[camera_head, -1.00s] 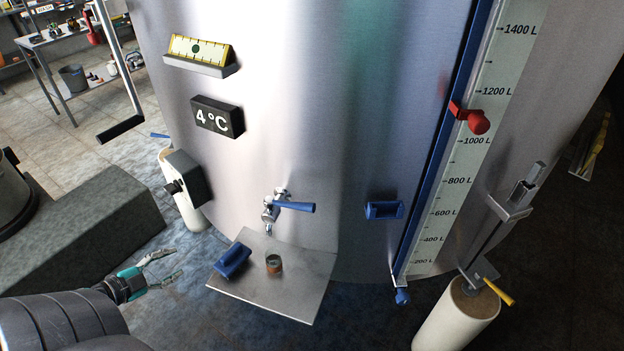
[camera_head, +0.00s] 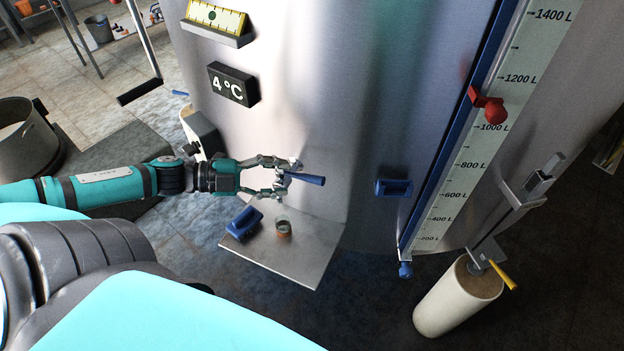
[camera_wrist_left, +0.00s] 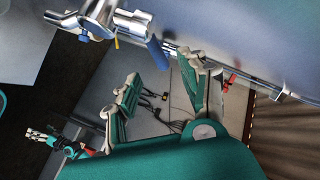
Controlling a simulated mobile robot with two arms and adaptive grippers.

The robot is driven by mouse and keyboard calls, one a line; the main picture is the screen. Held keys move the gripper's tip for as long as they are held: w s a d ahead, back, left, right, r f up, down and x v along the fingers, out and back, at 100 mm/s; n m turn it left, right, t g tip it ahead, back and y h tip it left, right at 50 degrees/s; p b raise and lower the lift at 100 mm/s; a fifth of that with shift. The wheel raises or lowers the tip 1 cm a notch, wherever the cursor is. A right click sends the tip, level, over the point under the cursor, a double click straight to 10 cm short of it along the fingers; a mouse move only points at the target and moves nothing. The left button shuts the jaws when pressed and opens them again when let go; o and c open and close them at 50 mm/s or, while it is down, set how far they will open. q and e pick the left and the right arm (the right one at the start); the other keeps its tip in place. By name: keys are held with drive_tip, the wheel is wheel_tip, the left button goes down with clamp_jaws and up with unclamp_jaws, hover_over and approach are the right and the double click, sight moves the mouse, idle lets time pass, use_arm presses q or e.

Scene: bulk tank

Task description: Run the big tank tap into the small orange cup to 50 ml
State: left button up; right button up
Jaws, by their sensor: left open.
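The big tank (camera_head: 330,120) fills the middle of the head view. Its tap has a blue lever handle (camera_head: 308,180) pointing right; the tap body is mostly hidden by my left gripper. My left gripper (camera_head: 288,178) is open, its fingertips above and below the handle's root end. The left wrist view shows the metal tap (camera_wrist_left: 98,18) and blue handle (camera_wrist_left: 155,53) beyond the open fingers; contact cannot be told. The small orange cup (camera_head: 283,230) stands upright on the metal shelf (camera_head: 300,268). A gripper, seemingly my right, shows small (camera_wrist_left: 50,138); its jaws are unclear.
A blue block-like object (camera_head: 242,222) lies left of the cup on the shelf. A blue handle (camera_head: 394,187) is fixed on the tank to the right. The level gauge (camera_head: 450,195) with a red marker (camera_head: 490,108) and a pale cylinder (camera_head: 455,300) stand further right.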

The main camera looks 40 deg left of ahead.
sight(303, 178)
use_arm(q)
drive_tip(key=b+x, duration=0.1)
drive_tip(key=x, duration=0.4)
drive_tip(key=shift+w+b, duration=0.15)
drive_tip(key=shift+b, duration=0.2)
drive_tip(key=shift+x, duration=1.2)
clamp_jaws()
